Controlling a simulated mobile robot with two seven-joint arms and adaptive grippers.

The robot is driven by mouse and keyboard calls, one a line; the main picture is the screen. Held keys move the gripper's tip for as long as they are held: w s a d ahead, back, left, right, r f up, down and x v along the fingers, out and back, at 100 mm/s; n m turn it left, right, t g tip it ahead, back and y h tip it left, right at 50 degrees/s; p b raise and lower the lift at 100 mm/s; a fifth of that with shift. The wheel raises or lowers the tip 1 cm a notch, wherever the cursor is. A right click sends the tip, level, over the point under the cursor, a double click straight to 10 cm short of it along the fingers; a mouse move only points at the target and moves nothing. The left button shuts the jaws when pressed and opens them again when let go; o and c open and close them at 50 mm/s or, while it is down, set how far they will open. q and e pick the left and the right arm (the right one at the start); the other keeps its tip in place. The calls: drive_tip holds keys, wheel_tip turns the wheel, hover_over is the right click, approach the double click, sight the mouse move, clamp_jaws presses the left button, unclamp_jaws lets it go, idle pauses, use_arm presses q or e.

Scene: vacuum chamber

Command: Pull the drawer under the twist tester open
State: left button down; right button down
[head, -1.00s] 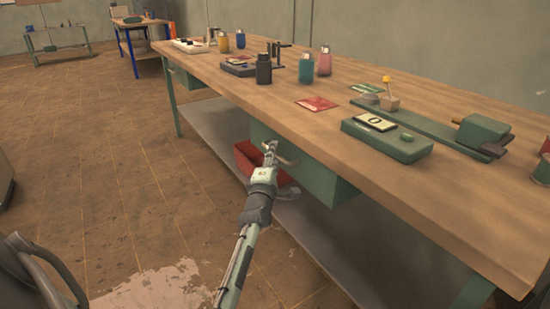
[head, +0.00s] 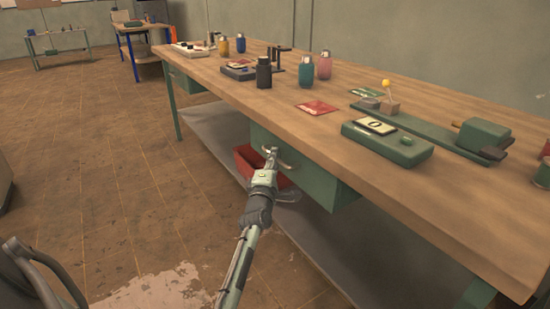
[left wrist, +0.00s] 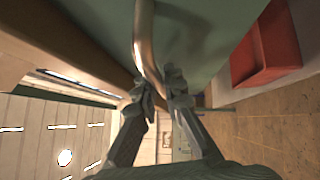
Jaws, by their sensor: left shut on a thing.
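The green drawer (head: 318,182) hangs under the front edge of the workbench, and no gap shows around its front. Its curved metal handle (head: 284,162) also shows in the left wrist view (left wrist: 147,45). My left gripper (head: 271,153) is at the left part of this handle. In the left wrist view its fingers (left wrist: 160,92) are closed on the handle bar, one on each side. The long green device (head: 440,134) with a block at its right end, seemingly the twist tester, lies on the bench above and right of the drawer. My right gripper is not in view.
A red bin (head: 246,163) sits on the grey lower shelf (head: 222,135), just behind my gripper. Bottles, a red card (head: 317,107) and a green display box (head: 388,143) stand on the benchtop (head: 300,125). The floor left of the bench is clear.

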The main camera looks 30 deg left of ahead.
use_arm(q)
drive_tip(key=shift+s, duration=0.1)
